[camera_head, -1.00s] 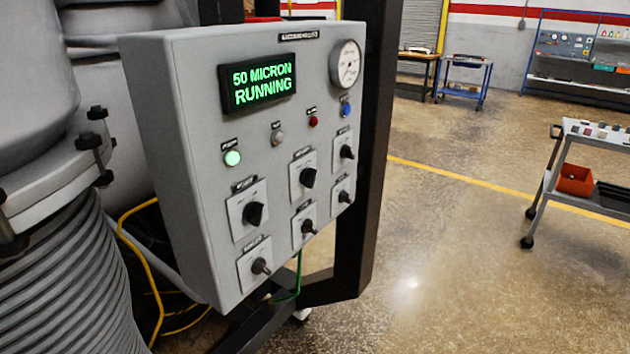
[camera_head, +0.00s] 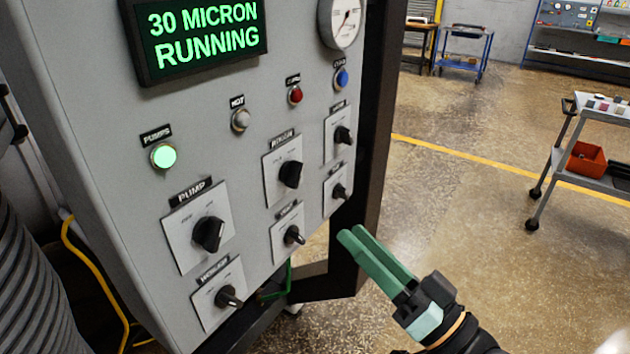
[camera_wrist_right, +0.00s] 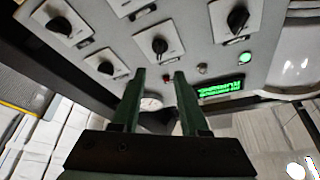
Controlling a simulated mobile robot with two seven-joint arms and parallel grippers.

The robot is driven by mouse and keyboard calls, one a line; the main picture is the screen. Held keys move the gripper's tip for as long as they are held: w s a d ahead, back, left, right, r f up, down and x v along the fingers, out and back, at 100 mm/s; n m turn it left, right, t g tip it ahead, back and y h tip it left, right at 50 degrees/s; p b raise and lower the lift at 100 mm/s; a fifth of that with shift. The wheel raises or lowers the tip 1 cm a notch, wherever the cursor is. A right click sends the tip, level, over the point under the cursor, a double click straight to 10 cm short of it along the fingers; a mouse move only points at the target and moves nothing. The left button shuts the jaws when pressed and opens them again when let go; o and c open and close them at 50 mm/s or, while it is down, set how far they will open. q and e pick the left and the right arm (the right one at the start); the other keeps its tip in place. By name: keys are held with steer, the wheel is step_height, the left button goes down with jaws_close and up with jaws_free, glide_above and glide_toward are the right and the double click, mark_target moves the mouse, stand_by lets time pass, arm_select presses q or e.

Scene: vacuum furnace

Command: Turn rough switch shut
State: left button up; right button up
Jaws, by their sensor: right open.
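A grey control panel (camera_head: 110,140) carries several black rotary switches. The large one at lower left is labelled PUMP (camera_head: 208,234). To its right is an upper middle switch (camera_head: 290,174), whose blurred label I cannot read for sure; a lower middle switch (camera_head: 293,236) sits under it. I cannot tell for sure which is the rough switch. My right gripper (camera_head: 352,235) is open and empty, just right of the panel's lower right edge and apart from the switches. In the right wrist view its fingers (camera_wrist_right: 160,72) stand apart before the panel, seen upside down. My left gripper is not in view.
The display (camera_head: 200,35) reads 30 MICRON RUNNING. A PUMPS lamp (camera_head: 163,156) glows green. A black frame post (camera_head: 372,140) stands right behind the panel. A cart with a red bin (camera_head: 587,159) stands at right. The floor between is clear.

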mark_target(299, 181)
steer(key=p+x, duration=0.2)
steer(key=x, duration=0.9)
steer(key=shift+w+a, duration=0.15)
jaws_close()
